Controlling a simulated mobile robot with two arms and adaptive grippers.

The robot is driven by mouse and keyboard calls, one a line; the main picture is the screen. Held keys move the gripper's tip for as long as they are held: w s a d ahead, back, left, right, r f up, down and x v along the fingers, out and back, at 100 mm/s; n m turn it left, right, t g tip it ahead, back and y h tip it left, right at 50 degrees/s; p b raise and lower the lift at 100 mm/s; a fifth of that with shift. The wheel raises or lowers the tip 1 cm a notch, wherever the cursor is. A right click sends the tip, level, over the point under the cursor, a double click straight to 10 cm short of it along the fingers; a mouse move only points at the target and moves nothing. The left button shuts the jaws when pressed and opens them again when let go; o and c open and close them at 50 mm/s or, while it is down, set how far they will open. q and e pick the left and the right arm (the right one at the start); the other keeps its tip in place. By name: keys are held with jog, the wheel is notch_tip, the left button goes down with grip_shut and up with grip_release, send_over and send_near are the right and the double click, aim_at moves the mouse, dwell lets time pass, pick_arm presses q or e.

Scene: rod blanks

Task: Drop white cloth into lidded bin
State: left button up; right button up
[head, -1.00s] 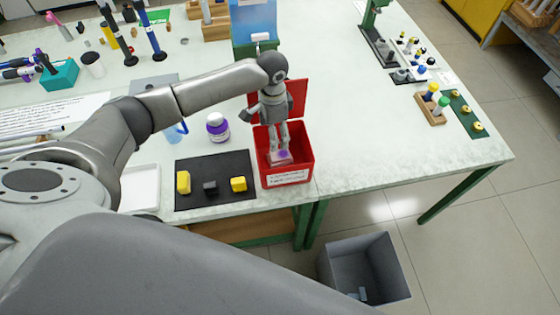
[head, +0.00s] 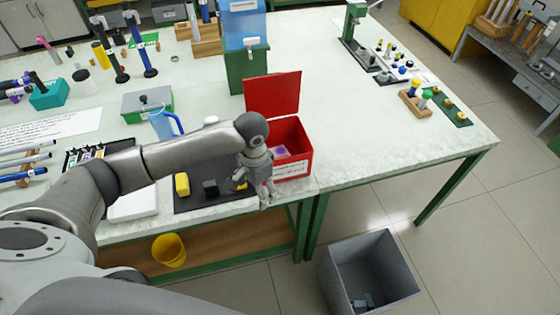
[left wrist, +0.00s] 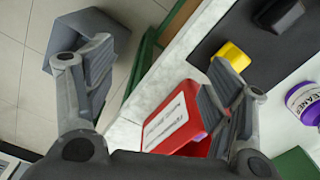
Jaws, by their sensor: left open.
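The red bin (head: 296,169) stands at the front edge of the table with its red lid (head: 272,94) open and upright. A pale cloth with a purple patch (head: 281,151) lies inside it, partly hidden by the bin's front wall and my arm. My left gripper (head: 265,198) is open and empty, pointing down just left of the bin and over the table's front edge. In the left wrist view my open fingers (left wrist: 160,72) have nothing between them, and the bin's labelled wall (left wrist: 172,122) shows beside the right finger. My right gripper is not in view.
A black mat (head: 200,202) with yellow and dark blocks lies left of the bin. A purple-labelled cleaner bottle (left wrist: 306,101) shows in the left wrist view. A grey open bin (head: 340,285) stands on the floor. The table right of the red bin is clear.

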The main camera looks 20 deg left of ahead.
pick_arm(q)
jog(key=s+d+f+n+b, duration=0.2)
jog(key=s+f+n+b, duration=0.1)
jog(key=s+f+b, duration=0.3)
jog(key=shift+s+d+f, duration=0.2)
jog(key=shift+s, duration=0.3)
